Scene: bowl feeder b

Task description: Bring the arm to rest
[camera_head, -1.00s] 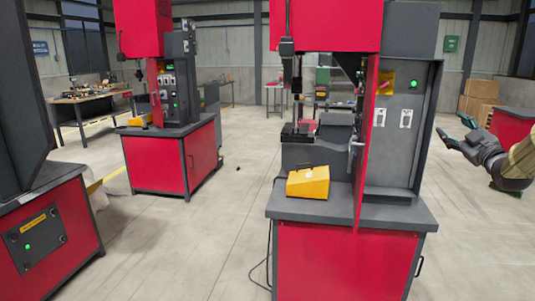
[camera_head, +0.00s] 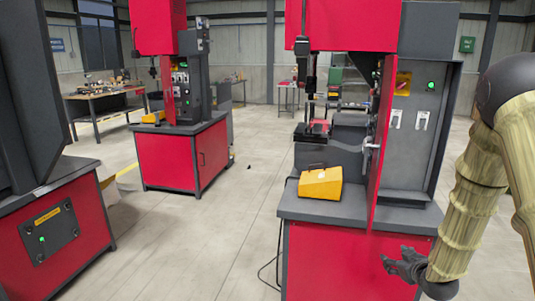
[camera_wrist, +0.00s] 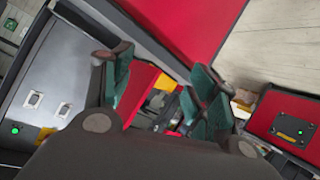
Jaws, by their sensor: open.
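My gripper (camera_head: 398,262) is at the lower right of the head view, in front of the red base of the near machine (camera_head: 335,265). My arm comes down to it from the right edge. In the wrist view my gripper (camera_wrist: 160,95) shows its green-padded fingers spread apart with nothing held between them. The near machine's grey panel (camera_wrist: 55,95) and red surfaces show beyond the fingers.
A yellow box (camera_head: 320,183) sits on the near machine's grey ledge. The machine's red door (camera_head: 383,140) stands open.

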